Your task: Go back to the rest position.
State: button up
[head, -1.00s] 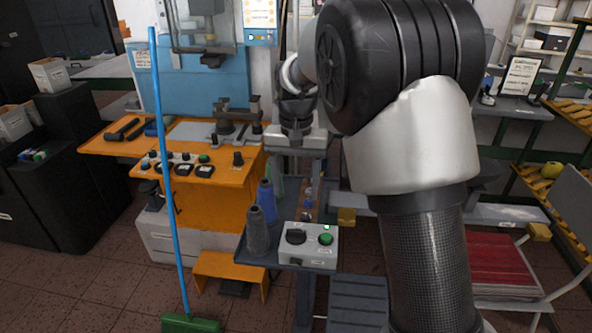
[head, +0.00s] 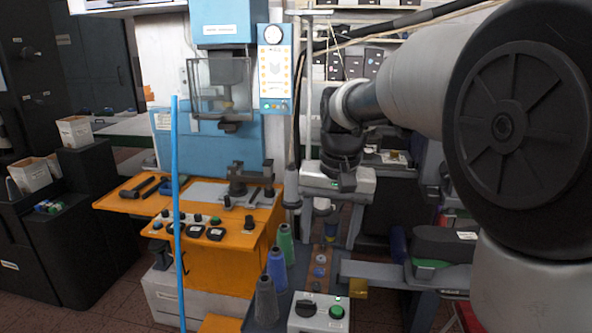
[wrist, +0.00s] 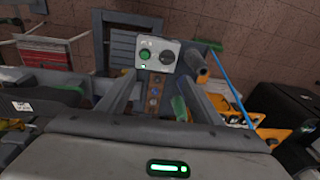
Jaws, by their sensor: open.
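My gripper (head: 332,235) is at the end of my arm, right of the orange bench in the head view. Its pale body shows with the fingers hanging down. In the wrist view my gripper (wrist: 157,80) has its two fingers spread apart, with nothing held between them. Beyond the gap lie a grey control box (wrist: 156,55) with a green button and a narrow strip with small round pieces (wrist: 154,93). The control box (head: 318,312) is at the bottom of the head view. My upper arm fills the right side there.
The orange bench (head: 235,240) with a blue press (head: 222,25) stands left of my gripper. Thread cones, grey (head: 266,300), blue (head: 277,268) and green (head: 286,244), stand below it. A blue pole (head: 177,215) stands in front of the bench. A dark padded arm (head: 440,245) is at right.

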jog(key=s+d+r+n+t+p, duration=0.1)
jog(key=s+d+r+t, duration=0.1)
jog(key=s, duration=0.8)
jog(key=s+d+r+n+t+p, duration=0.1)
jog(key=s+d+r+t+p, duration=0.1)
jog(key=s, duration=0.8)
jog(key=d+r, duration=0.1)
jog(key=d, duration=0.1)
jog(key=shift+s+d+h, duration=0.25)
jog(key=shift+d+h, duration=0.05)
jog(key=shift+d, duration=0.1)
